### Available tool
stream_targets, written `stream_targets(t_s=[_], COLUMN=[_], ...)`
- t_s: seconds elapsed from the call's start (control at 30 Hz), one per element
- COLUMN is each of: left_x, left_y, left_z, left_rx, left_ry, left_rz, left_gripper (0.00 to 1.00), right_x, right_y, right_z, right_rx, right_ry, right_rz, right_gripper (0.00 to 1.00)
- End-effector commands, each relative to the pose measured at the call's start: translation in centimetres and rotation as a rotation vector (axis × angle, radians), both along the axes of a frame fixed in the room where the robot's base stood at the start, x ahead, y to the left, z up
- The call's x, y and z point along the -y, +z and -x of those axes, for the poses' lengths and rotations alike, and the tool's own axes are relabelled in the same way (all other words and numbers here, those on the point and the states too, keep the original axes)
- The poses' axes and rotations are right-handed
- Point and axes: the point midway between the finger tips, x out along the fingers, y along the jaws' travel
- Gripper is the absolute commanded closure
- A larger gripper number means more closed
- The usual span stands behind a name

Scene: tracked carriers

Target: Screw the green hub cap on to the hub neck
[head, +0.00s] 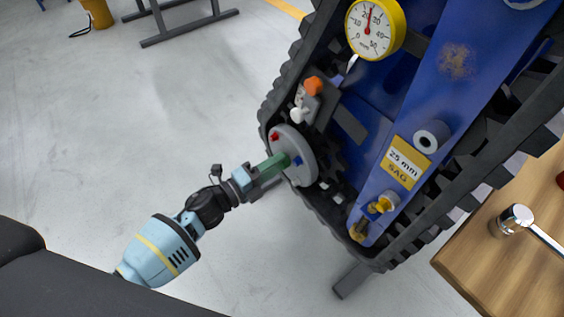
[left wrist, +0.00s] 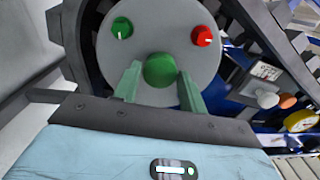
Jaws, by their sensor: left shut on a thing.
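The grey hub disc (head: 304,170) sits on the side of the tracked carrier in the head view, and its pale face (left wrist: 163,32) fills the top of the left wrist view. The green hub cap (left wrist: 159,70) is a round cap at the lower middle of that face. My left gripper (head: 283,160) reaches the disc from the left, its greenish fingers (left wrist: 158,75) one on each side of the cap, shut on it. The hub neck is hidden behind the cap; I cannot tell how far the cap is seated. My right gripper is in neither view.
A red knob (left wrist: 204,36) and another green knob (left wrist: 122,27) stand on the disc. Black track (head: 272,98) surrounds the blue frame (head: 420,90). A yellow gauge (head: 374,27) is above. A wooden table (head: 500,260) with a metal tool (head: 514,219) is at right.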

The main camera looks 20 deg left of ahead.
Motion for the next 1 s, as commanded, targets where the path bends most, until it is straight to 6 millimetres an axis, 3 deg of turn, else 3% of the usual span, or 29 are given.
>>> stream_targets(t_s=[0.03, 0.17, 0.43, 0.6, 0.9, 0.93, 1.0], left_x=[0.2, 0.2, 0.2, 0.1, -0.1, -0.1, -0.1], left_y=[-0.8, -1.0, -1.5, -1.3, -0.7, -0.7, -0.6], left_z=[0.5, 0.5, 0.5, 0.4, 0.2, 0.2, 0.2], left_rx=[-0.015, 0.003, 0.295, 0.463, 0.508, 0.508, 0.509], left_ry=[-0.005, -0.006, -0.007, -0.007, 0.000, 0.000, 0.001], left_rz=[-0.005, -0.030, -0.408, -0.625, -0.678, -0.677, -0.676], left_gripper=[0.78, 0.78, 0.77, 0.94, 0.95, 0.60, 0.51], right_x=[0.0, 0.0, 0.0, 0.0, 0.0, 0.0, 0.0], right_y=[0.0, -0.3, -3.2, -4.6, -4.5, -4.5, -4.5], right_z=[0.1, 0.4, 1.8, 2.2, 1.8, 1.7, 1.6], right_rx=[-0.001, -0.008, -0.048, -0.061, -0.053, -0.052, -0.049], right_ry=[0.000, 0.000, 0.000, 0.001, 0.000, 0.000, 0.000], right_rz=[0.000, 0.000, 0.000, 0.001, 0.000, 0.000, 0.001], right_gripper=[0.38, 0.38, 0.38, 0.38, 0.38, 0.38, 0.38])
